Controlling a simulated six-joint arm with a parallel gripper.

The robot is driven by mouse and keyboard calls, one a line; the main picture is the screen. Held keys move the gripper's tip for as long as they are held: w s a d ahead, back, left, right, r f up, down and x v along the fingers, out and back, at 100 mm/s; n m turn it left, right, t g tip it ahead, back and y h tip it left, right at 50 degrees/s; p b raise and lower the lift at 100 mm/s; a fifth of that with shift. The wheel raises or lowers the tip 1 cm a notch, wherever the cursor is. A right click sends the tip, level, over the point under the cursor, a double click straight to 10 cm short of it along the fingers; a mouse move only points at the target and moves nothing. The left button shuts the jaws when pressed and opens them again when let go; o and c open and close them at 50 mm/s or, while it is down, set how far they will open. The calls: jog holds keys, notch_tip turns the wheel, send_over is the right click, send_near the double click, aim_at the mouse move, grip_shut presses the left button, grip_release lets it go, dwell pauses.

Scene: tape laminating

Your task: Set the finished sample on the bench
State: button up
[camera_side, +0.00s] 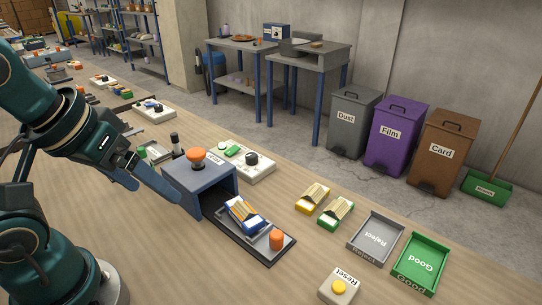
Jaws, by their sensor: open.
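A blue-edged sample (243,214) with a striped, pale top lies on the dark sliding plate (263,250) in front of the blue laminating box (202,187). An orange knob (277,239) stands at the plate's near end. My gripper (155,187) is open and empty, left of the blue box and apart from the sample. The bench (215,262) is light wood. A yellow-edged sample (312,196) and a green-edged sample (336,212) lie on it, right of the plate. I cannot tell from looks which sample is finished.
A grey Reject tray (376,240) and a green Good tray (420,262) sit empty at the right. A Reset box (339,287) with a yellow button is at the front. A white device (248,165) stands behind the blue box. Bare bench lies between plate and trays.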

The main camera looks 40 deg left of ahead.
jog(key=w+a+r+n+g+y, duration=0.2)
jog(key=a+n, duration=0.1)
jog(key=n, duration=0.3)
jog(key=n+y, duration=0.7)
jog(key=y, duration=0.1)
send_over(248, 216)
notch_tip(248, 216, down, 8)
jog(key=shift+r, duration=0.2)
jog(key=d+f+m, duration=0.1)
jog(key=f, duration=0.1)
jog(key=s+d+f+m, duration=0.1)
jog(key=f, duration=0.1)
jog(key=d+f+m+t, duration=0.1)
jog(key=d+f, duration=0.1)
jog(key=shift+s+y, duration=0.3)
jog(key=shift+y, duration=0.1)
jog(key=shift+f, duration=0.2)
jog(key=shift+m, duration=0.3)
jog(key=shift+x, duration=2.45)
grip_shut()
